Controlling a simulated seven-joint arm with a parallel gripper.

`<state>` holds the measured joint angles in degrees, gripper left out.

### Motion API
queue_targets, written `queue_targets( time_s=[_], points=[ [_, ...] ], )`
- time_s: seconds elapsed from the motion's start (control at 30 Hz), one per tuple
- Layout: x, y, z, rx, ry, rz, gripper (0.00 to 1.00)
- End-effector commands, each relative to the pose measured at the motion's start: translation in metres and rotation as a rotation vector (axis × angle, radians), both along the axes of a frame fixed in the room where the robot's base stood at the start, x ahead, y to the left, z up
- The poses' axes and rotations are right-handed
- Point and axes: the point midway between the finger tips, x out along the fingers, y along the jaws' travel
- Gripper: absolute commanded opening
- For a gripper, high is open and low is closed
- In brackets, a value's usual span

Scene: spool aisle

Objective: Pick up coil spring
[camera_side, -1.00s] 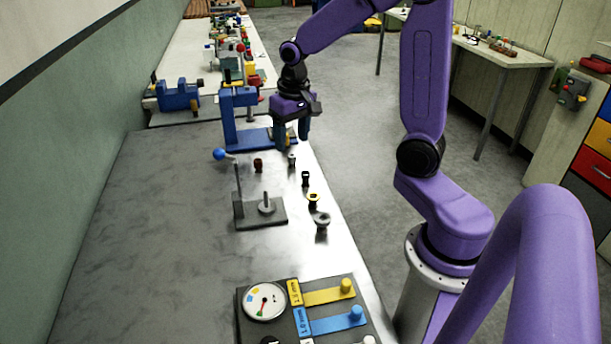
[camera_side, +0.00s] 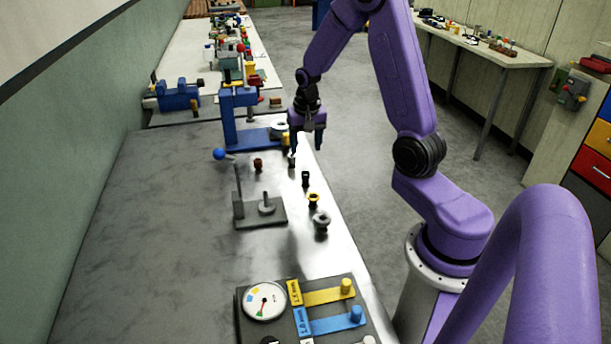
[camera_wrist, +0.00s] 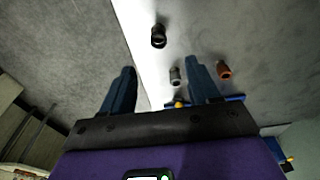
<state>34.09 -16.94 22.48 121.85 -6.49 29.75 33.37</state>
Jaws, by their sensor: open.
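A small silvery-grey piece, which looks like the coil spring (camera_side: 291,162), stands near the right edge of the bench; its coils are too small to make out. In the wrist view the grey piece (camera_wrist: 175,76) shows between the fingers, closer to the right one. My gripper (camera_side: 307,145) is open and empty, pointing down above the bench edge, just up and right of the piece in the side view. The gripper's blue fingers (camera_wrist: 161,68) are spread apart in the wrist view. Nothing visibly touches the piece.
A black piece (camera_side: 305,178), a yellow-and-black spool (camera_side: 313,200) and a grey spool (camera_side: 321,221) line the bench edge. A dark red piece (camera_side: 258,165) stands left. A blue stand (camera_side: 228,120) and a grey post fixture (camera_side: 262,215) are close by.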

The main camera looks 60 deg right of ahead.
Motion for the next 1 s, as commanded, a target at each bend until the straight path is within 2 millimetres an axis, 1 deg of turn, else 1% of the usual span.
queue_targets(
  time_s=[0.03, 0.2, 0.3, 0.47, 0.57, 0.7, 0.8, 0.9, 1.0],
  points=[
    [0.000, -0.001, -0.010, 0.001, 0.006, 0.001, 0.61],
    [0.002, -0.003, -0.033, 0.001, 0.004, 0.000, 0.61],
    [0.003, -0.003, -0.040, 0.000, 0.001, 0.001, 0.61],
    [0.004, -0.004, -0.047, 0.000, 0.000, 0.001, 0.61],
    [0.003, -0.005, -0.056, 0.001, 0.004, 0.001, 0.61],
    [0.003, -0.006, -0.075, 0.001, 0.004, 0.002, 0.61],
    [0.004, -0.008, -0.086, -0.001, 0.001, 0.001, 0.61],
    [0.005, -0.008, -0.093, -0.001, 0.001, 0.000, 0.61],
    [0.005, -0.009, -0.096, -0.001, -0.001, 0.000, 0.61]
  ],
)
